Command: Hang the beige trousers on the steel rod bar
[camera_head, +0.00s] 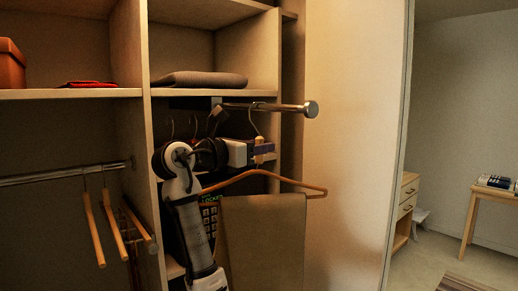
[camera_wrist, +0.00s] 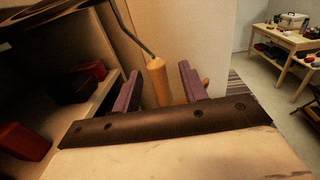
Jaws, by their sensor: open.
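The beige trousers (camera_head: 262,245) hang folded over the bar of a wooden hanger (camera_head: 314,190) in the head view. The hanger's wire hook (camera_head: 251,121) rises to the short steel rod bar (camera_head: 285,107) and appears to hang over it. My gripper (camera_head: 262,149) is at the hanger's neck, below the rod. In the wrist view my gripper's purple fingers (camera_wrist: 160,69) stand apart, with the wooden hanger neck (camera_wrist: 158,82) between them and a gap on each side. The hook's top and the trousers are not clear in the wrist view.
A grey folded cloth (camera_head: 200,79) lies on the shelf above the rod. A left rod (camera_head: 62,176) carries several wooden hangers (camera_head: 94,228). A cabinet divider (camera_head: 149,160) stands left of my arm. Open floor lies right, near a small table (camera_head: 478,196).

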